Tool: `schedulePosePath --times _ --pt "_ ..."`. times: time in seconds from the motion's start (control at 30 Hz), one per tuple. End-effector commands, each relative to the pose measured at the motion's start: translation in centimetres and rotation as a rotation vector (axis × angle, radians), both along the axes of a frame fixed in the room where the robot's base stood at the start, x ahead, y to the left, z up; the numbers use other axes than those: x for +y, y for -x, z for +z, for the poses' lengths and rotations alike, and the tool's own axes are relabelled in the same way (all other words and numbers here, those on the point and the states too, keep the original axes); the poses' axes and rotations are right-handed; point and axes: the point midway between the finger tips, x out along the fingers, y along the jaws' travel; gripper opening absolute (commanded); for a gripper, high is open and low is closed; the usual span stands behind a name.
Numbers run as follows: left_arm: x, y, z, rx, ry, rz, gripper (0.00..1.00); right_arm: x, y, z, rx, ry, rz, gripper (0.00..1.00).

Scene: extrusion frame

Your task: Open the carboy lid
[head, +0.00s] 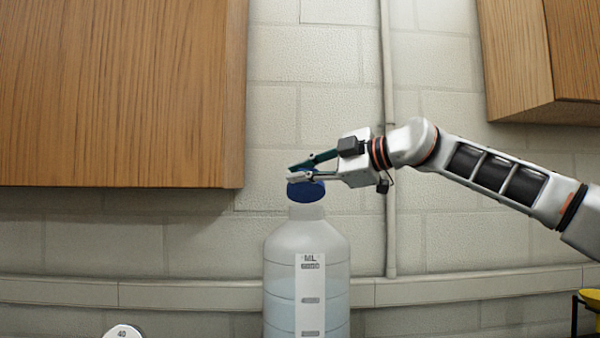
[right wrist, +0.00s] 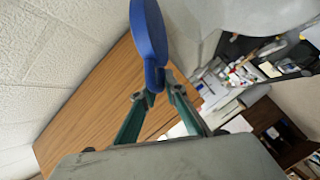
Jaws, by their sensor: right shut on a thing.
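The carboy (head: 280,250) is a translucent bottle with a white ML scale strip, standing upright in the lower middle of the head view. Its blue lid (head: 306,192) is at the mouth, slightly tilted, and a pale neck shows below it. I cannot tell whether lid and neck still touch. My right gripper (head: 300,172) comes in from the right and is shut on the lid's edge. In the right wrist view the blue lid (right wrist: 150,40) stands between the green fingertips (right wrist: 160,88). My left gripper is not in view.
A wooden cabinet (head: 120,95) hangs at the upper left and another (head: 545,60) at the upper right. A vertical pipe (head: 388,230) runs down the block wall behind the carboy. A round dial marked 40 (head: 122,332) and a yellow object (head: 590,298) show low at the sides.

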Motion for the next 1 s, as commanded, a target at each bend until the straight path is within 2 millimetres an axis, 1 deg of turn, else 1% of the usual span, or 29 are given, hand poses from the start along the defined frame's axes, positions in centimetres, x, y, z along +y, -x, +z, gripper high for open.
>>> schedulePosePath --times 0.03,0.07,0.1,0.4,0.57,0.67,1.0 --pt "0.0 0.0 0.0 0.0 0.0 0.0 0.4 -0.3 -0.1 0.5 -0.011 -0.005 -0.007 0.0" --pt "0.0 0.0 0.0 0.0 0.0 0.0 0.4 -0.3 -0.1 0.5 -0.011 -0.005 -0.007 0.16" --pt "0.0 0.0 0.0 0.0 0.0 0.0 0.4 -0.3 -0.1 0.5 -0.01 -0.004 -0.007 0.27" --pt "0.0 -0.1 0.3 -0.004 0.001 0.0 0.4 -0.2 -0.1 0.2 -0.005 -0.002 -0.004 0.27" --pt "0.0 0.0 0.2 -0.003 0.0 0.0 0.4 -0.8 0.4 0.3 -0.005 -0.001 -0.003 0.27" --pt "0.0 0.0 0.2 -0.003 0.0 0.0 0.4 -2.0 1.2 0.6 -0.006 -0.002 -0.003 0.27" --pt "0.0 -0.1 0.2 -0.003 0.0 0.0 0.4 -7.4 5.2 1.6 -0.006 -0.003 -0.005 0.27"
